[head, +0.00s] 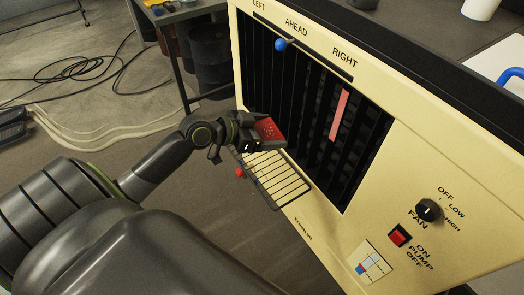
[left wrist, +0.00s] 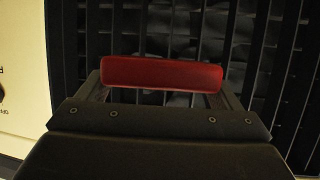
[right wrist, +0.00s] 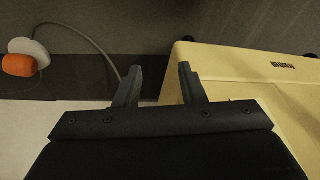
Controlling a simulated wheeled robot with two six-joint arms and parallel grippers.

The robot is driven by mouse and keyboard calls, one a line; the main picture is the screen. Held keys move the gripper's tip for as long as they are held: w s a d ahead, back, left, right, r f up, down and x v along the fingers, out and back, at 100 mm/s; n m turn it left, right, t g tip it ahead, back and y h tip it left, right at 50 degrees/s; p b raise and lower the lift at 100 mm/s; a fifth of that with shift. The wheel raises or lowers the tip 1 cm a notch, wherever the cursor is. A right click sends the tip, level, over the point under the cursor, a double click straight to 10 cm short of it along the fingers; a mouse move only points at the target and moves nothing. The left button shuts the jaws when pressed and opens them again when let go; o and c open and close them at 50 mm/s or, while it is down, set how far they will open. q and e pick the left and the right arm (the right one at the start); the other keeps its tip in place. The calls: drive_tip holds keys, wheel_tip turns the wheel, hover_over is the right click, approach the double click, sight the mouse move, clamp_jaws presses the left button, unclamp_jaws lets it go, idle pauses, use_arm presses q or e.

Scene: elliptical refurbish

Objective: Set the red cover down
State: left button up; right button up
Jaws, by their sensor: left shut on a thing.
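The red cover (head: 270,130) is held in my left gripper (head: 258,134), in front of the cream cooler's dark louvres in the head view. In the left wrist view the red cover (left wrist: 162,74) lies across both fingertips as a long red bar, with dark slats behind it. I cannot tell whether it touches the cooler. My right gripper (right wrist: 157,85) shows only in the right wrist view, with its fingers apart and nothing between them, near a cream casing (right wrist: 245,85).
The cream cooler (head: 460,190) has a blue knob (head: 281,44), a pink strip (head: 339,115), a fan dial (head: 428,210) and a red pump switch (head: 400,237). A slatted cream panel (head: 290,190) sits below my left gripper. Cables (head: 80,70) and dark bins (head: 210,55) are on the floor.

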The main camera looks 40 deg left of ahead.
use_arm(q)
drive_tip(key=n+t+y+b, duration=0.1)
drive_tip(key=b, duration=0.6)
hover_over(262, 161)
wheel_tip(262, 161, down, 8)
wheel_tip(262, 161, down, 4)
drive_tip(key=shift+r+n+y+b, duration=0.15)
drive_tip(key=shift+n+y+b, duration=0.3)
drive_tip(key=shift+b, duration=0.6)
use_arm(e)
wheel_tip(262, 161, up, 6)
drive_tip(key=a+t+y, duration=0.1)
drive_tip(key=a+t, duration=0.1)
drive_tip(key=a, duration=0.1)
use_arm(q)
wheel_tip(262, 161, down, 3)
drive_tip(key=shift+f+b, duration=0.1)
drive_tip(key=shift+b, duration=0.45)
drive_tip(key=shift+f, duration=0.1)
wheel_tip(262, 161, down, 3)
drive_tip(key=shift+f+b, duration=0.1)
drive_tip(key=shift+b, duration=0.6)
use_arm(e)
drive_tip(key=w+d+r+n+t+h, duration=0.1)
drive_tip(key=w+d+r+t+h, duration=0.1)
drive_tip(key=w+r+t, duration=0.9)
drive_tip(key=shift+w+d+r+h, duration=0.3)
drive_tip(key=shift+w+d+r, duration=0.6)
drive_tip(key=shift+w+r, duration=0.5)
